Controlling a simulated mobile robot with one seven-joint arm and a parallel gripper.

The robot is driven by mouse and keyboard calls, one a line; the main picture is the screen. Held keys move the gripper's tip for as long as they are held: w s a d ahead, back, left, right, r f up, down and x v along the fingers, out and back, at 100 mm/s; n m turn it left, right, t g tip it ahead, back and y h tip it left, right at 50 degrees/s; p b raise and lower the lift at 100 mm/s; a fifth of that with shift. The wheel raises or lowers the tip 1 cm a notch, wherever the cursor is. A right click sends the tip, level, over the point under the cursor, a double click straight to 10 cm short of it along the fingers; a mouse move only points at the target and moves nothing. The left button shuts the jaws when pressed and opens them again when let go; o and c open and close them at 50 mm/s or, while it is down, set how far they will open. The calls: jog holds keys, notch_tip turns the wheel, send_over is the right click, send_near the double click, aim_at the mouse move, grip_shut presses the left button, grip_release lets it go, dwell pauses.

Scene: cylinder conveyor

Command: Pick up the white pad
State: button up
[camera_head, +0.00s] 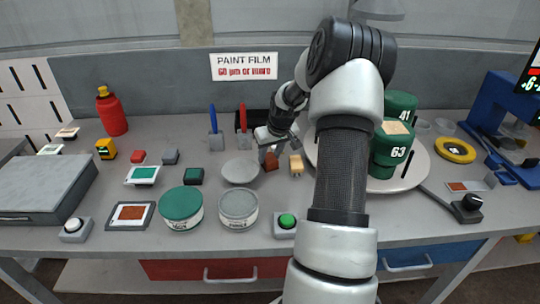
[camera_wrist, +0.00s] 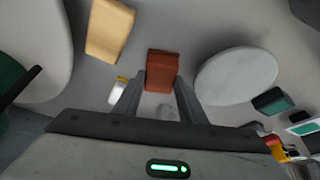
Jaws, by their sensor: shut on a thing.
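My gripper (camera_wrist: 158,85) has its fingers on either side of a reddish-brown block (camera_wrist: 162,70), which sits between the fingertips. The brown block also shows in the head view (camera_head: 271,161), just below my gripper (camera_head: 268,148). A cream-tan block (camera_wrist: 109,30) lies apart to the left in the wrist view and just right of the brown one in the head view (camera_head: 296,165). A small white and yellow thing (camera_wrist: 119,93) is partly hidden beside the left finger. I cannot tell which thing is the white pad; no plainly white pad shows.
A pale round disc (camera_head: 240,173) lies close to my gripper. Green cans (camera_head: 391,150) stand on a round turntable (camera_head: 408,184) at right. Two round tins (camera_head: 181,209) and a green button (camera_head: 286,221) are near the front edge. Small red, grey and green blocks lie to the left.

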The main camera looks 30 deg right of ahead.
jog(key=shift+f, duration=0.15)
jog(key=o, duration=1.2)
jog(key=shift+c, duration=0.2)
